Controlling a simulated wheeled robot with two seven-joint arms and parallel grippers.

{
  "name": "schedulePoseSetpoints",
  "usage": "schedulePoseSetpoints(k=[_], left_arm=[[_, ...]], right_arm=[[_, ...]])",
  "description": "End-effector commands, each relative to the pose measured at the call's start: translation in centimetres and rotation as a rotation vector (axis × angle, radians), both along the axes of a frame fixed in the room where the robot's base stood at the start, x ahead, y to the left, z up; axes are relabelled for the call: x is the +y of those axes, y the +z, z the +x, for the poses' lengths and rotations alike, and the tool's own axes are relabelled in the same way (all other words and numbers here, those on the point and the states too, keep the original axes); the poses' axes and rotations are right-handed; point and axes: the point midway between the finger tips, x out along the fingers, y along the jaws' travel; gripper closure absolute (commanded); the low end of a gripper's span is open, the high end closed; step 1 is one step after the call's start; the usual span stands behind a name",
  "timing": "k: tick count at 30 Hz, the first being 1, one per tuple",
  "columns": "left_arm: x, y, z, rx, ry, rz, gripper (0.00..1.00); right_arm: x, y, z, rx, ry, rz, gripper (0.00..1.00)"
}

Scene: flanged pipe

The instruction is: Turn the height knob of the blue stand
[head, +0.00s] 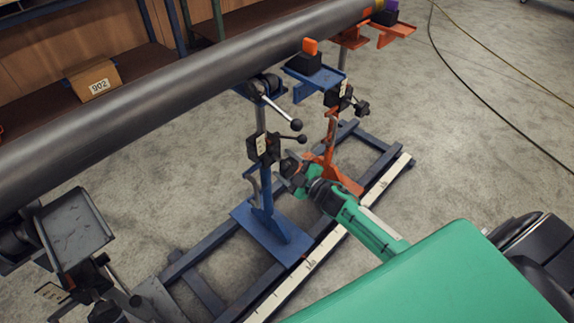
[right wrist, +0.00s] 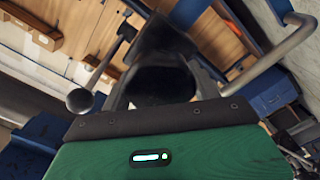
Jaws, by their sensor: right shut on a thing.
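The blue stand (head: 265,190) rises from a blue base plate to a roller head under the large grey pipe (head: 170,85). Two levers with dark ball ends stick out to the right of its post. My right gripper (head: 287,177) is beside the post, below the levers, and is shut on the dark height knob (head: 289,164). In the right wrist view the dark round knob (right wrist: 163,82) fills the space just beyond the green palm; the fingertips are hard to make out. My left gripper is not in view.
An orange stand (head: 330,150) is close behind and right of my right gripper. A grey stand (head: 75,235) is at the left. The stands are on a dark blue rail frame (head: 195,285) with a white scale strip. Open concrete floor lies to the right.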

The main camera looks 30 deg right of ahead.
Motion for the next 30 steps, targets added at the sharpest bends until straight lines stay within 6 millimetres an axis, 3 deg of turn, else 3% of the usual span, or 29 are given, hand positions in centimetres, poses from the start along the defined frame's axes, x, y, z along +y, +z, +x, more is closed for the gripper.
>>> schedulePoseSetpoints(k=[10, 30], left_arm=[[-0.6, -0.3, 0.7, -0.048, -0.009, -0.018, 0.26], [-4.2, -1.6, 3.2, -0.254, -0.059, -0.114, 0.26]], right_arm=[[0.1, -0.3, -0.1, -0.108, 0.0, -0.31, 0.61], [0.1, -0.6, -0.1, -0.286, 0.001, -0.824, 0.61]])
